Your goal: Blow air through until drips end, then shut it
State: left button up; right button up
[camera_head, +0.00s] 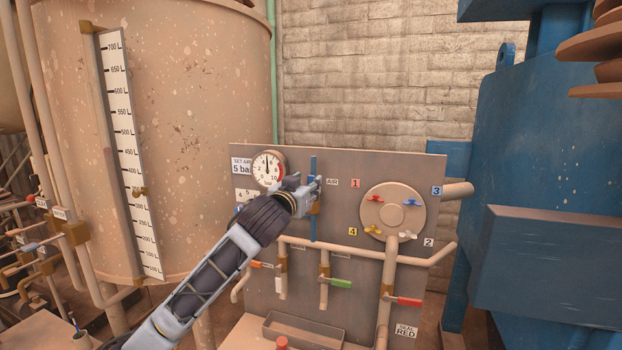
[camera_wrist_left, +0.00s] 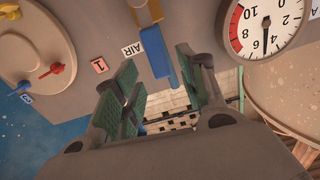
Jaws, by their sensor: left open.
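The AIR valve has a blue handle (camera_wrist_left: 155,52) and a brass body (camera_wrist_left: 142,12) in the left wrist view. It sits on the grey panel (camera_head: 340,170) by the AIR label (camera_wrist_left: 132,49), on a vertical blue pipe (camera_head: 313,168). My left gripper (camera_head: 309,188) is open in front of it, and partly hides it in the head view. In the left wrist view the handle lies between the lines of the two green-padded fingers (camera_wrist_left: 160,82); I cannot tell whether they touch it. The gauge (camera_head: 267,167) needle points nearly straight up, near 5. My right gripper is not in view.
A round plate with coloured taps (camera_head: 392,211) is at the panel's right. Below are orange, green (camera_head: 341,284) and red-handled (camera_head: 408,301) valves, and a trough (camera_head: 303,330). A scaled tank (camera_head: 200,120) stands left, blue machinery (camera_head: 540,150) right. No drips are discernible.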

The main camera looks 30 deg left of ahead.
aim_at(310, 181)
pick_arm(q)
jog(key=shift+p+x, duration=0.6)
jog(key=shift+x, duration=1.6)
jog(key=shift+c, duration=0.5)
grip_shut()
